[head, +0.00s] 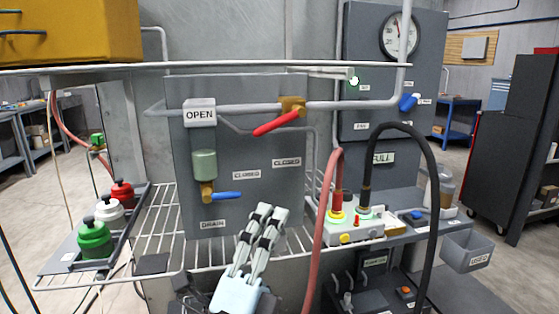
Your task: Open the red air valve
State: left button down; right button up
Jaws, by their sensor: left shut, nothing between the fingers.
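The red air valve handle (276,124) sits on a brass valve body (293,105) in the grey pipe across the panel. The handle slants down and left from the body, at an angle to the pipe. An OPEN plate (199,113) is left of it and a CLOSED label (287,162) is below it. My left gripper (271,212) is below the handle in the picture, fingers pointing up, shut and empty. It appears apart from the handle. My right gripper is not in view.
A blue drain lever (226,195) sits under a green filter bowl (204,164), left of my gripper. A wire shelf (150,222) runs along the panel's foot. A red hose (322,215) and a black hose (434,190) arch at right. Capped bottles (95,238) stand at left.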

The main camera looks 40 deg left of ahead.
aim_at(277, 121)
pick_arm(q)
jog(key=a+p+x, duration=0.1)
jog(key=p+x, duration=0.1)
jog(key=x, duration=0.4)
jog(key=a+p+x, duration=0.1)
jog(key=p+x, duration=0.1)
jog(key=x, duration=0.4)
jog(key=shift+s+a+r+p, duration=0.2)
jog(key=shift+a+r+p, duration=0.1)
jog(key=shift+a, duration=0.15)
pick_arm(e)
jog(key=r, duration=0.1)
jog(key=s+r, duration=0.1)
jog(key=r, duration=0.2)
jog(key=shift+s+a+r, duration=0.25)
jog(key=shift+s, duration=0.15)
pick_arm(q)
jog(key=r+m+h+p, duration=0.1)
jog(key=p, duration=0.2)
jog(key=s+a+r+m+h+p, duration=0.1)
jog(key=p, duration=0.2)
jog(key=shift+s+g, duration=0.1)
jog(key=shift+g, duration=0.2)
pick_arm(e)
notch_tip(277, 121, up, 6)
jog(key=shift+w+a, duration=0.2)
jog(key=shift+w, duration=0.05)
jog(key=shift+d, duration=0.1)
